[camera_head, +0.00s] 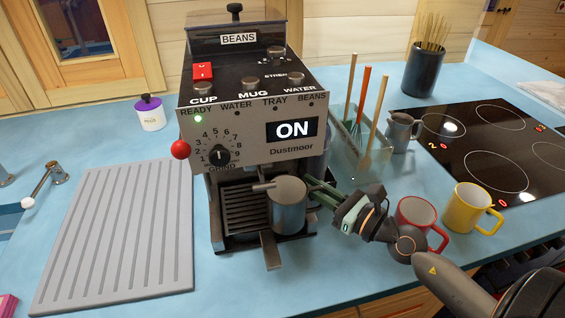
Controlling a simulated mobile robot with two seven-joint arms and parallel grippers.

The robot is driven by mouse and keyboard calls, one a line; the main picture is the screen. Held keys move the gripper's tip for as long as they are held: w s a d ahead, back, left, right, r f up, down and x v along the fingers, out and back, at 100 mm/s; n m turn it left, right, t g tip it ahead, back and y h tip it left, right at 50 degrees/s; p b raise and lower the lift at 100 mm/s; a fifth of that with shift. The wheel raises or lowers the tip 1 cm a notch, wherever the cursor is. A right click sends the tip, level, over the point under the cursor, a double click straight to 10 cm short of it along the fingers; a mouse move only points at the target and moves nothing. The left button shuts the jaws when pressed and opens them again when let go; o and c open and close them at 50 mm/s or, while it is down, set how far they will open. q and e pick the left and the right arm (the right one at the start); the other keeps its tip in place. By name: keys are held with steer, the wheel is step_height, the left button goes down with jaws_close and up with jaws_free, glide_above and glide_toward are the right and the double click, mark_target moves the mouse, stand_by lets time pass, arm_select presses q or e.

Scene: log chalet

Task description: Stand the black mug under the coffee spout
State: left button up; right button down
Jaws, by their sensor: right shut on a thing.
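The coffee machine (250,140) stands in the middle of the counter, with its display reading ON and a green light beside READY. Its slatted drip tray (242,208) lies in the bay below the front panel. A dark, shiny grey-black mug (288,212) is upright at the right front of this tray. My right gripper (312,192) reaches in from the right and is shut on the mug's right side. A short grey bar shows at the mug's left rim; I cannot tell whether it is part of the machine. Whether the mug's base touches the tray is unclear. My left gripper is out of view.
A red mug (415,212) and a yellow mug (468,210) stand right of my gripper. A utensil holder (345,150), a metal jug (399,132) and a black hob (490,150) are behind. A ribbed grey mat (120,235) lies left. A tab (272,253) juts from the machine's front.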

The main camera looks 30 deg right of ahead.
steer(key=p+x, duration=0.1)
steer(key=x, duration=0.3)
steer(key=shift+w+a+r, duration=0.1)
steer(key=shift+w+a, duration=0.05)
steer(key=shift+w, duration=0.2)
steer(key=x, duration=0.3)
steer(key=shift+w+p, duration=0.1)
steer(key=shift+p, duration=0.3)
steer(key=shift+a+f+b, duration=0.1)
steer(key=shift+f+b, duration=0.5)
steer(key=shift+f, duration=0.3)
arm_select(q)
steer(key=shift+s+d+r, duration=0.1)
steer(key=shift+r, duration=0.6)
